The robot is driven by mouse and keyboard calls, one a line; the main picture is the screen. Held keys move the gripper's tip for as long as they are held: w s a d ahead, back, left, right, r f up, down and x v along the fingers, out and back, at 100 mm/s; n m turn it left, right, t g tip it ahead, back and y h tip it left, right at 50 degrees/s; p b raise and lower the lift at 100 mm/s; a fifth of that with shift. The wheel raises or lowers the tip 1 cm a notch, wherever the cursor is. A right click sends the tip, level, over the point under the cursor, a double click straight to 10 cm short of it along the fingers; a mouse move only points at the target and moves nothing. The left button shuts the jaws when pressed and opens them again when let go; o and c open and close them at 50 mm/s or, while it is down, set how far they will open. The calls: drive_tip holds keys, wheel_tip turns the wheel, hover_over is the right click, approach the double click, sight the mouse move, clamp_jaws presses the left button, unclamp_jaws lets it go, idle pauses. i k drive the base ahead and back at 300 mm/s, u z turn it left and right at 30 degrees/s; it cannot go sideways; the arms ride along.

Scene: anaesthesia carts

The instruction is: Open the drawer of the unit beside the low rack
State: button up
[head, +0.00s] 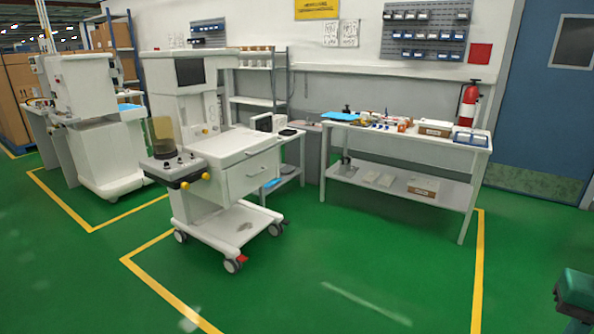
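A white anaesthesia unit (200,140) on castors stands left of centre. Its drawer front (252,174) faces right and toward me, below a white worktop, and looks shut. Thin lines on the front look like handles or seams, too small to tell apart. A second white unit (105,150) stands farther back at the left; no drawer on it can be made out. A grey shelf rack (257,100) stands behind the nearer unit, against the wall. Whether it is the low rack, I cannot tell.
A white workbench (405,148) with a lower shelf and loose items stands right of the nearer unit. A small side table (288,183) stands between them. A red extinguisher (467,104) is near the blue door (545,100). The green floor (350,280) in front is clear.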

sight(243, 177)
drive_tip(key=u, duration=0.2)
drive_tip(key=i, duration=1.35)
drive_tip(key=u, duration=0.35)
drive_tip(key=i, duration=1.7)
drive_tip(key=u, duration=0.25)
